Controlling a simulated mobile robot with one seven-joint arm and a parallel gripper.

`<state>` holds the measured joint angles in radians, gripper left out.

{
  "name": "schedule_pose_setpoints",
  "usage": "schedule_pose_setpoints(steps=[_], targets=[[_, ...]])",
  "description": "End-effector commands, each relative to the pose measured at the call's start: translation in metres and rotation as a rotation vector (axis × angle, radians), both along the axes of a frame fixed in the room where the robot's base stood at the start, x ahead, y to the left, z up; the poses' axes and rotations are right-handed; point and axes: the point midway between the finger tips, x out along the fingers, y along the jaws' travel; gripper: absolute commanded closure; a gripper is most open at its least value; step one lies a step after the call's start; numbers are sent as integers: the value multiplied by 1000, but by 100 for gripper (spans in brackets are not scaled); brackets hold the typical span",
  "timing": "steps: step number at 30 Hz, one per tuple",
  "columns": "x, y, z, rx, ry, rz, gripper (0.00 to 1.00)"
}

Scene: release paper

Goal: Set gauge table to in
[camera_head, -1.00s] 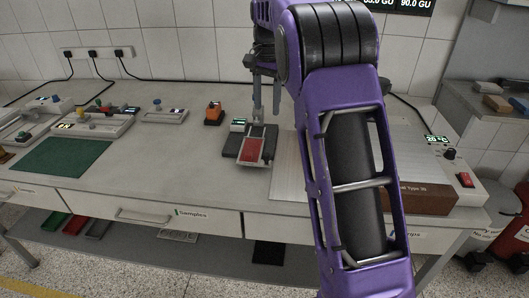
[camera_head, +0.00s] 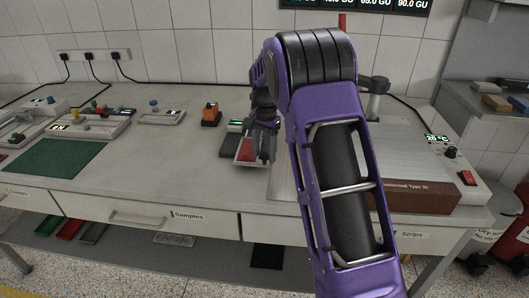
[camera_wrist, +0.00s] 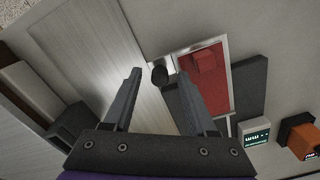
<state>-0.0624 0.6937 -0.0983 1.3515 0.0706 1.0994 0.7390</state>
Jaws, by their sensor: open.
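The gauge table, as I take it, is a red plate in a silver frame (camera_head: 245,150) on a dark base. It also shows in the wrist view (camera_wrist: 208,98), with a raised red block (camera_wrist: 206,61) at its top end. A round black knob (camera_wrist: 160,75) sits beside the frame's edge. My gripper (camera_wrist: 158,75) is open, its fingertips on either side of the knob in that view; I cannot tell if they touch it. In the head view my gripper (camera_head: 263,150) is low at the plate's right side and hides part of it.
A small display (camera_wrist: 255,133) and an orange device (camera_head: 211,115) stand by the dark base. A brushed metal plate (camera_wrist: 100,60) lies on the other side. Several instruments and a green mat (camera_head: 55,158) are at the left. The bench between mat and gauge is clear.

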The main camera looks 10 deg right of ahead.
Motion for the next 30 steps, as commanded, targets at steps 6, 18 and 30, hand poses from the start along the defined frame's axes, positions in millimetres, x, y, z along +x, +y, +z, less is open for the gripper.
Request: schedule_pose_setpoints(steps=[6,18,30], targets=[[0,0,-1,0,0,0,43],[0,0,0,0,0,0,100],[0,0,0,0,0,0,100]])
